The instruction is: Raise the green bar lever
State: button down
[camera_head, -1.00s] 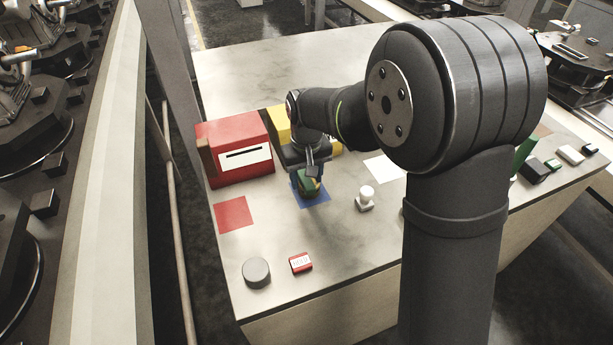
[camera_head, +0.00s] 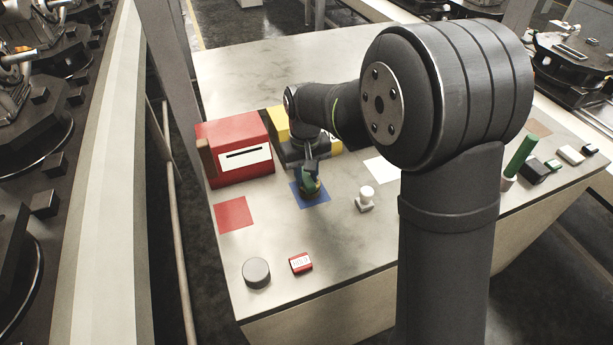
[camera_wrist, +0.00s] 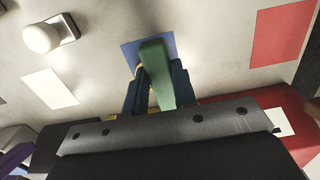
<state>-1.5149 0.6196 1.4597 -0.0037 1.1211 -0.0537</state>
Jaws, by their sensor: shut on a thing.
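A green bar (camera_wrist: 155,72) lies between the two fingers of my gripper (camera_wrist: 160,85) in the wrist view, and the fingers are shut on it. In the head view the green bar (camera_head: 308,184) shows small and dark under my gripper (camera_head: 310,172), low over a blue square (camera_head: 321,197) on the table. A brownish-yellow part (camera_head: 311,196) shows at its lower end. My fingers cover much of the bar, and its pivot cannot be made out.
A red box (camera_head: 235,131) and a yellow box (camera_head: 278,119) stand behind and left of my gripper. A white knob (camera_head: 366,194) stands to the right. A grey cylinder (camera_head: 256,272) and small red block (camera_head: 300,263) are in front. Another green cylinder (camera_head: 520,157) leans far right.

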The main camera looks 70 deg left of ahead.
jog(key=r+h, duration=0.1)
jog(key=a+r+h, duration=0.1)
jog(key=r+h, duration=0.1)
jog(key=shift+a, duration=0.3)
jog(key=shift+a+r+h, duration=0.55)
jog(key=shift+r+h, duration=0.2)
jog(key=shift+h, duration=0.25)
jog(key=shift+a+r+h, duration=0.5)
jog(key=shift+r+h, duration=0.2)
jog(key=shift+h, duration=0.3)
jog(key=c, duration=1.2)
grip_release()
jog(key=shift+o, duration=0.2)
